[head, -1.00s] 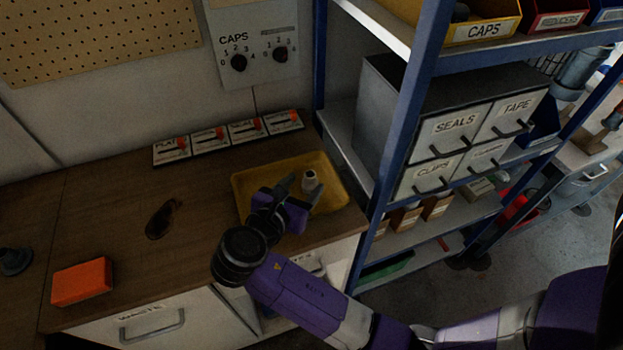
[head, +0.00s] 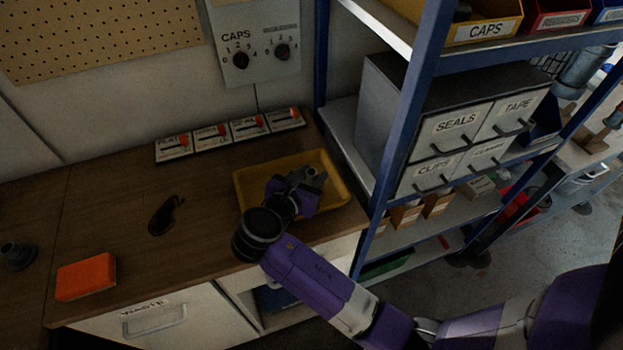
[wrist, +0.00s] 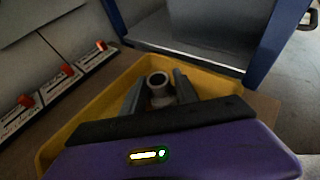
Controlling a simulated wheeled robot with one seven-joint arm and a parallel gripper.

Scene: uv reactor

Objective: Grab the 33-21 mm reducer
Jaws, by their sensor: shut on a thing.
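The reducer (wrist: 159,88) is a small pale grey, stepped tube with a round open end facing up. In the wrist view it stands between the two fingers of my gripper (wrist: 158,96), which is shut on it. In the head view my gripper (head: 312,178) is low over the right part of the yellow tray (head: 243,187), and the reducer (head: 310,171) is mostly hidden by the fingers. The tray also shows in the wrist view (wrist: 98,98). I cannot tell whether the reducer still touches the tray floor.
A blue-framed shelf (head: 405,130) with a drawer cabinet (head: 455,130) stands close right of the tray. Red-switched panels (head: 212,136) line the wall behind. An orange block (head: 86,277) and a dark object (head: 165,215) lie on the wooden bench, left; bench between is clear.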

